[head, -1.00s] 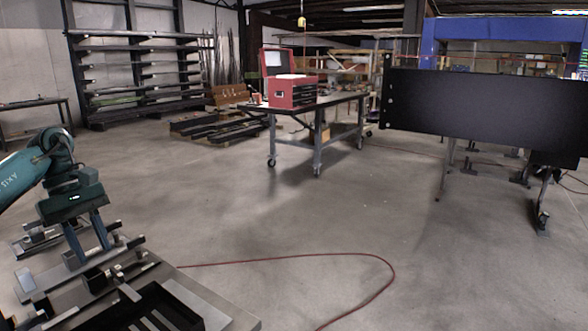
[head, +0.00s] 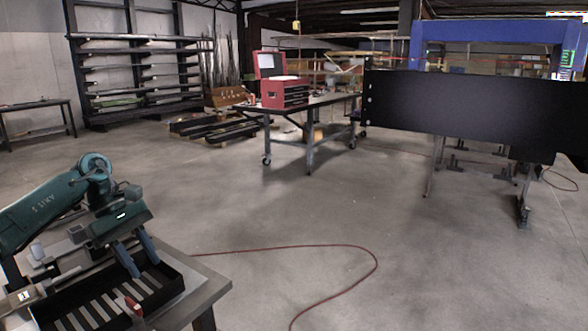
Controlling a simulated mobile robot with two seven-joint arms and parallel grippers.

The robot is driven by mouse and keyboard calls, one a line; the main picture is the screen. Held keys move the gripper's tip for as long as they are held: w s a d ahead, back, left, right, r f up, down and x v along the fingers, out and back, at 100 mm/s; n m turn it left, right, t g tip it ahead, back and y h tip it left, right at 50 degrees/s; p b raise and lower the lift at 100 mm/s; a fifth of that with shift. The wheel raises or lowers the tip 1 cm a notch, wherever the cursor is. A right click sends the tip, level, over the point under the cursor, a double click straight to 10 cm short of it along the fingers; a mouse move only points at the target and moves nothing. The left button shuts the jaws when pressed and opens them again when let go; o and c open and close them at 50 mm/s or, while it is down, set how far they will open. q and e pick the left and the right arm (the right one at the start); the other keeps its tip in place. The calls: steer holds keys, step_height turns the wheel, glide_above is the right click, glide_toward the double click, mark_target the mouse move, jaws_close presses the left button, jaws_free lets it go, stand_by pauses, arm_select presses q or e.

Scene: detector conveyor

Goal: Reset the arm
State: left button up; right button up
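My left arm comes in from the left, teal-green, with its gripper (head: 144,268) pointing down. Its two blue fingers are spread apart with nothing visible between them. The fingertips are over or at a black slotted tray (head: 172,276) on the near table; I cannot tell whether they touch it. A small red item (head: 133,306) lies at the tray's front part. My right gripper is not in view.
The near table (head: 208,286) fills the lower left. A red cable (head: 372,262) loops over the open floor. A wheeled table (head: 330,100) with a red toolbox (head: 283,94) stands behind. A long black panel (head: 470,105) stands at the right.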

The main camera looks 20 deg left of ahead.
arm_select(q)
steer(key=w+d+f+n+t+h+p, duration=0.1)
steer(key=d+f+n+t+h, duration=0.25)
steer(key=d+n, duration=0.55)
steer(key=d+f+n+t+h, duration=0.25)
steer(key=d+n+h, duration=0.2)
steer(key=d, duration=0.85)
steer(key=w+d+f+n+t+h+p, duration=0.1)
steer(key=d+f+n+t+h, duration=0.25)
steer(key=d+n, duration=0.55)
steer(key=s+f+n+t+y, duration=0.1)
steer(key=s+f+n+y, duration=0.6)
steer(key=n, duration=0.8)
steer(key=s+f+n+y+p, duration=0.1)
steer(key=s+f+n+y, duration=0.6)
steer(key=n, duration=0.9)
steer(key=shift+s+f+t+p, duration=0.35)
steer(key=shift+s+f, duration=0.25)
steer(key=shift+s, duration=0.2)
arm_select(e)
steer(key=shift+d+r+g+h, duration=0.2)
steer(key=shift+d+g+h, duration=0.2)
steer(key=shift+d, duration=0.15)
